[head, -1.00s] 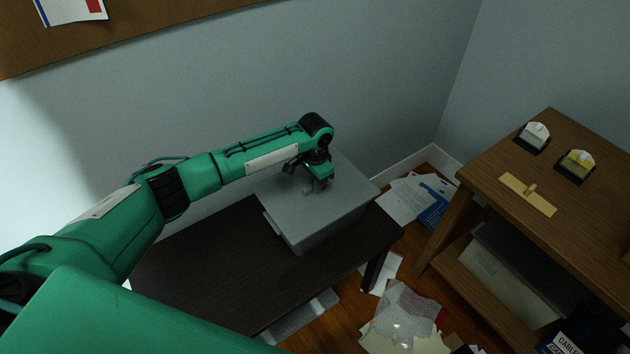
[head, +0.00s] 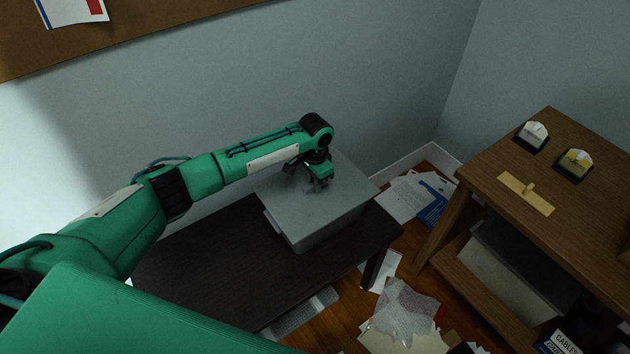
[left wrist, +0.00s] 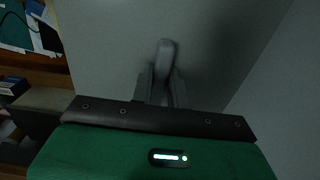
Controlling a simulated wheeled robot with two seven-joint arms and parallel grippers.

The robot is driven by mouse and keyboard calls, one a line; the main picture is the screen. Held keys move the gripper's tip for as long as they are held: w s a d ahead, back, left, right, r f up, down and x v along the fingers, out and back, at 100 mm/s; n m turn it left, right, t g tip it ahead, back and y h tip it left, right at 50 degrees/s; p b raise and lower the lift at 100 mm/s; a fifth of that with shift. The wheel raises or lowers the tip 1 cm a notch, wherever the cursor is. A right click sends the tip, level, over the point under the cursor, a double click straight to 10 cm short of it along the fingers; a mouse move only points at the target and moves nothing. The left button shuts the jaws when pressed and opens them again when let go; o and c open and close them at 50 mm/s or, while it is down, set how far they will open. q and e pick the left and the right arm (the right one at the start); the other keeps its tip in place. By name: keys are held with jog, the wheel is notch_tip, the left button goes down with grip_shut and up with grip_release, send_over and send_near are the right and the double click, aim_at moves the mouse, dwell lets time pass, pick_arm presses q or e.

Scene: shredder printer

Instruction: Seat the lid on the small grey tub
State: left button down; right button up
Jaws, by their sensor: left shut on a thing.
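The small grey tub (head: 325,233) stands on a dark low table in the head view. Its flat grey lid (head: 289,204) lies over its top. I cannot tell whether the lid is fully down all round. My left gripper (head: 319,187) is above the lid, shut on its small grey handle. In the left wrist view, the fingers (left wrist: 163,88) close around the upright handle (left wrist: 167,52), and the grey lid surface (left wrist: 110,40) spreads beyond. The far side of the tub is hidden. My right gripper is not in view.
The dark table (head: 215,270) has free room left of the tub, against a grey wall. A wooden desk (head: 480,180) at right holds two small dispensers (head: 532,136) and a yellow strip with a knob (head: 525,193). Papers (head: 400,200) litter the floor.

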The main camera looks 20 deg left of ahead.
pick_arm(q)
jog(key=shift+f, duration=0.75)
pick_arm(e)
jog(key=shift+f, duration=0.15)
pick_arm(q)
jog(key=c, duration=1.3)
grip_release()
jog(key=shift+r, duration=0.35)
notch_tip(320, 180, up, 13)
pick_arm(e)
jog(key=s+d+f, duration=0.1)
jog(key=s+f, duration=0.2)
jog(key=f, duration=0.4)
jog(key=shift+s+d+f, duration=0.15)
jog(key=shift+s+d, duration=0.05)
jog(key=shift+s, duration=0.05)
